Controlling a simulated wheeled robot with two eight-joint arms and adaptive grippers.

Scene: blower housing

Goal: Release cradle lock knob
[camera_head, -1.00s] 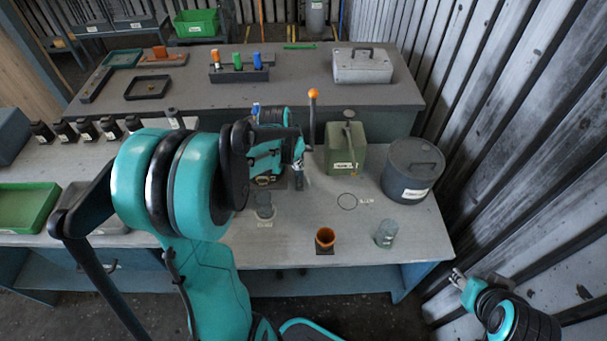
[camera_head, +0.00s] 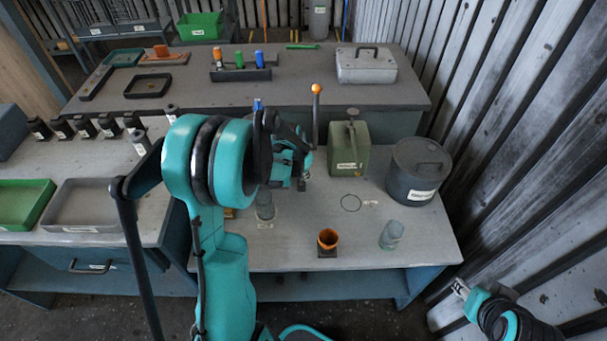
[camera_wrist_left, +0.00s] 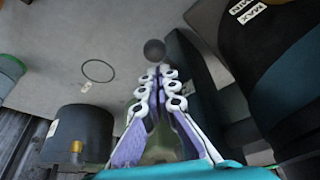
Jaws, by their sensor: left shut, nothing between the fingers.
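My left gripper (camera_head: 302,182) hangs over the bench, partly covered by its own arm in the head view. In the left wrist view its fingers (camera_wrist_left: 158,72) are shut and empty. A dark round knob-like thing (camera_wrist_left: 154,50) appears just ahead of the fingertips, apart from them in the picture; I cannot tell whether it is the lock knob. A dark body with MAX and MIN labels (camera_wrist_left: 262,45) stands to the right there. An orange ball on a rod (camera_head: 316,88) rises behind the gripper. My right gripper (camera_head: 461,289) is small at the lower right, its fingers unclear.
A green canister (camera_head: 348,150) and a dark lidded bucket (camera_head: 412,178) stand right of the left gripper. An orange cup (camera_head: 327,241), a clear jar (camera_head: 391,234) and a grey cylinder (camera_head: 265,207) stand nearer. The bench around the drawn circle (camera_head: 351,203) is clear.

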